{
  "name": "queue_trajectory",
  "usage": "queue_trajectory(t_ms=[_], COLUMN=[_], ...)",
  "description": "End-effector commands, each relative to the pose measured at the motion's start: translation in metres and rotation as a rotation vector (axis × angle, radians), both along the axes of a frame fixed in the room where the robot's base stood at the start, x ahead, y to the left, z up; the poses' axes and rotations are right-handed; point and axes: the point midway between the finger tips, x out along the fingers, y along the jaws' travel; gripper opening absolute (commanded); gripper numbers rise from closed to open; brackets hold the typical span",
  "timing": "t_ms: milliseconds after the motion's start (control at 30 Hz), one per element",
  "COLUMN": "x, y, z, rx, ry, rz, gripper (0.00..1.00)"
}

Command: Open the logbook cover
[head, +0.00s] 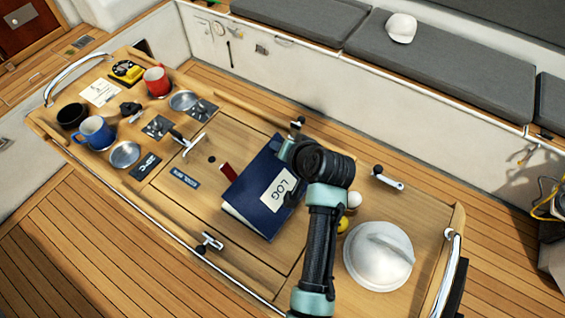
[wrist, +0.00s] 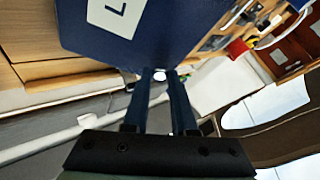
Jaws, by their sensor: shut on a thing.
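The dark blue logbook (head: 250,195) lies on the wooden cockpit table, with a white LOG label on its cover and pale page edges along its lower left side. In the wrist view the blue cover (wrist: 130,45) fills the top, part of its label showing. My gripper (wrist: 161,76) has its fingertips close together at the cover's edge, shut on the cover. In the head view my wrist and arm hide the book's right side and most of the gripper. I cannot tell how far the cover is raised.
A small red item (head: 228,172) lies just left of the book. A white domed object (head: 378,256), a yellow ball (head: 343,224) and a white ball (head: 354,199) sit to the right. Mugs, including a blue one (head: 96,132), stand at the table's left end. Winch-like handles (head: 208,243) stick up around.

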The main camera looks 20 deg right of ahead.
Motion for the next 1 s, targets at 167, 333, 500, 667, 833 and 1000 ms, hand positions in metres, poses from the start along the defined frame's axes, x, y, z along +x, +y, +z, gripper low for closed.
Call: queue_trajectory(t_ms=[167, 333, 500, 667, 833, 1000], x=[-0.012, -0.027, -0.042, -0.055, -0.064, -0.070], y=[-0.011, -0.022, -0.034, -0.042, -0.048, -0.052], z=[0.005, 0.010, 0.014, 0.016, 0.018, 0.020], rx=[0.098, 0.190, 0.277, 0.350, 0.407, 0.442], ry=[-0.139, -0.272, -0.393, -0.490, -0.564, -0.612], rz=[-0.008, -0.008, -0.007, -0.006, -0.004, -0.003], gripper=[0.00, 0.00, 0.00, 0.00, 0.00, 0.00])
